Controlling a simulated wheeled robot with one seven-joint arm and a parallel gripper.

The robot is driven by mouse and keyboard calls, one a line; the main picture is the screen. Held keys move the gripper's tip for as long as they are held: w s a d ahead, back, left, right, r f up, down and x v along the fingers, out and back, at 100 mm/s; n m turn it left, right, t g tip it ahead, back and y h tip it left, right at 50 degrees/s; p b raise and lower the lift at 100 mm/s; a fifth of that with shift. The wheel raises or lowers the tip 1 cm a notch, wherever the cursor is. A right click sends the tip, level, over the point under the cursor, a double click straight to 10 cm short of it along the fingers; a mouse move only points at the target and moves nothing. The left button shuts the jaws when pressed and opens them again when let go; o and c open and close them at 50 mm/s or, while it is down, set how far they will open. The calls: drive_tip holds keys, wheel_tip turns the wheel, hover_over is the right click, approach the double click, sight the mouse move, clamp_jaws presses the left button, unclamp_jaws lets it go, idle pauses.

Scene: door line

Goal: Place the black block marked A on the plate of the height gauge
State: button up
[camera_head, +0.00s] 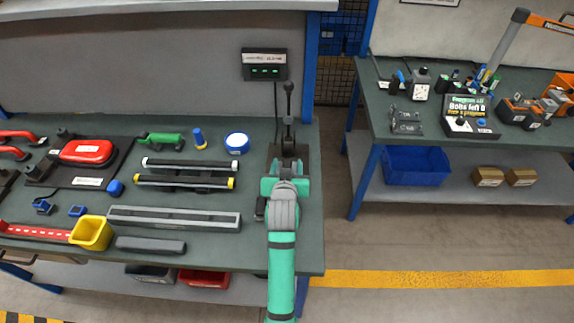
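A height gauge (288,104) with a dark upright post stands at the back right of the left bench. Its dark base plate (273,152) is partly hidden behind my arm's teal end. My gripper (286,168) is over the front of the gauge base, seen from behind, with its fingertips hidden by the wrist. I cannot tell whether it is open or shut, or whether it holds anything. A small dark piece (260,208) shows just left of my wrist. No mark A is readable on any black block in view.
A display box (264,65) with green lights is on the wall behind. Left of my arm lie a blue-and-white roll (237,142), dark bars (185,182), a long grey rail (174,218) and a yellow bin (91,232). A second bench (350,110) stands right, across a gap.

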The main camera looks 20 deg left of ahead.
drive_tip(key=shift+r, duration=0.1)
drive_tip(key=shift+s+r, duration=0.1)
drive_tip(key=shift+r, duration=0.05)
drive_tip(key=v, duration=1.1)
drive_tip(key=shift+s+d, duration=0.2)
drive_tip(key=shift+s, duration=0.15)
